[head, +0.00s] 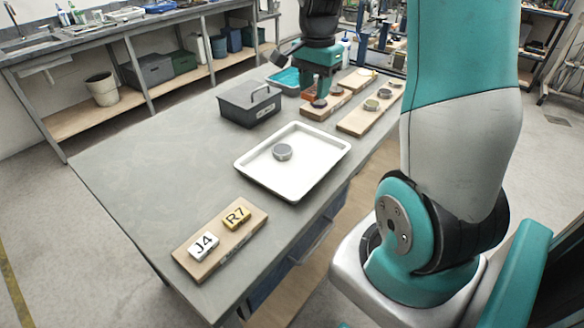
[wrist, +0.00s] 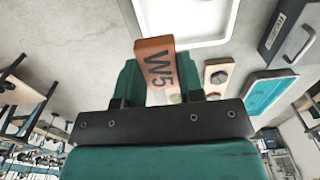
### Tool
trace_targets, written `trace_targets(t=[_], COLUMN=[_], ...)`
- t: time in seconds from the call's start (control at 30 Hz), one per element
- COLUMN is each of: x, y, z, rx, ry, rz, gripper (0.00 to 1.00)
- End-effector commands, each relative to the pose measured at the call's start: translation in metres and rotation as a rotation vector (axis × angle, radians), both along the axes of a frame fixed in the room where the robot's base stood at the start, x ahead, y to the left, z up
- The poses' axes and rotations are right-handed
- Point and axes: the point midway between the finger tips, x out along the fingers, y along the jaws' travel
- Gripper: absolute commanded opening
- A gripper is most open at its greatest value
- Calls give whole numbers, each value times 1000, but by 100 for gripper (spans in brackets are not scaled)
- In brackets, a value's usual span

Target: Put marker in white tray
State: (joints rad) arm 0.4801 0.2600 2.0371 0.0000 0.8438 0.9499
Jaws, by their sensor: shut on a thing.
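My gripper (wrist: 159,84) is shut on an orange-brown block marked W5 (wrist: 154,52), with one finger on each side of it. In the head view my gripper (head: 316,91) is at the far end of the table, beyond the white tray, over or close to a wooden board. The white tray (head: 310,181) lies flat in the middle of the table with a grey round piece (head: 282,152) in it. The tray's edge also shows at the top of the wrist view (wrist: 188,42), apart from the block.
A dark lidded box with a handle (head: 250,106) stands left of my gripper, and a teal tray (head: 283,79) lies behind it. A board (head: 362,124) with round pieces is to the right. A board (head: 222,250) with blocks J4 and R7 is at the near end.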

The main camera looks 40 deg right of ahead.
Motion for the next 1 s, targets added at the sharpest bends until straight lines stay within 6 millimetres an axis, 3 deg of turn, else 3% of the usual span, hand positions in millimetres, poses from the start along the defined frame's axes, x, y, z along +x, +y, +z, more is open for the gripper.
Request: trace_targets(t=[0.27, 0.7, 1.0], x=[-1, -2, -1], y=[0, -1, -1], z=[-35, -151, -186], rx=[3, 3, 2], ry=[6, 6, 2], rz=[-1, -2, -2], gripper=[13, 13, 13])
